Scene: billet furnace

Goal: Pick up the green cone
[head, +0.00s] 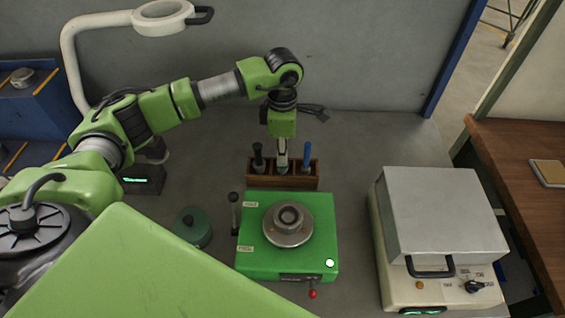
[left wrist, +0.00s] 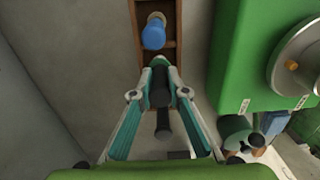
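In the head view my left gripper (head: 282,158) points down over the middle of a wooden rack (head: 283,182), between a black-handled tool (head: 258,157) and a blue-handled one (head: 307,157). In the left wrist view the fingertips (left wrist: 161,72) converge closely around a small green-topped piece (left wrist: 159,61) at the rack's middle place. It may be the green cone; its shape is mostly hidden. I cannot tell whether the fingers press on it. The blue handle (left wrist: 154,32) is beyond the tips, and the black tool (left wrist: 163,125) shows between the fingers. My right gripper is not in view.
A green machine (head: 252,262) with a round metal chuck stands just in front of the rack. A dark green round pot (head: 193,228) is to its left. A grey-lidded furnace box (head: 445,215) is at right. A lamp (head: 160,18) arches behind my arm.

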